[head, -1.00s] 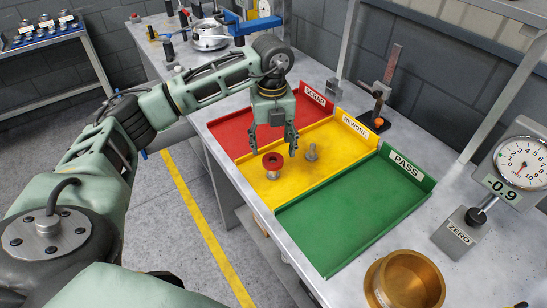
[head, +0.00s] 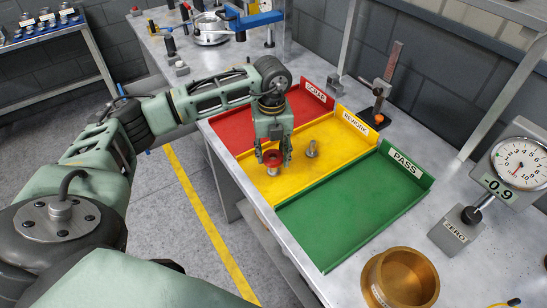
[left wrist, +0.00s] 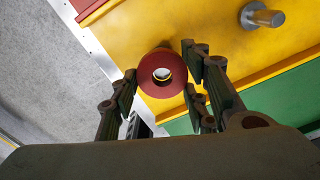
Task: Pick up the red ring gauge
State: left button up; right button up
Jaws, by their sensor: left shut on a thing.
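The red ring gauge (head: 272,158) is at the near-left part of the yellow REWORK tray (head: 345,152). In the left wrist view, the red ring (left wrist: 148,76) shows as a round disc with a central hole. My left gripper (head: 272,152) points down over it and is shut on it, with fingers on both sides. In the left wrist view, the fingers (left wrist: 162,85) flank the ring. I cannot tell whether the ring still touches the tray or what stands under it. My right gripper is not in view.
A grey metal plug (head: 312,149) stands in the yellow tray, right of the ring. The red SCRAP tray (head: 232,128) lies behind and the green PASS tray (head: 350,210) in front. A brass ring (head: 402,278) and a dial gauge (head: 518,165) stand at the right.

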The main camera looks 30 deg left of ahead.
pick_arm(q)
jog(key=c, duration=0.5)
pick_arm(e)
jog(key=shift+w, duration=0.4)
pick_arm(q)
jog(key=shift+r, duration=0.15)
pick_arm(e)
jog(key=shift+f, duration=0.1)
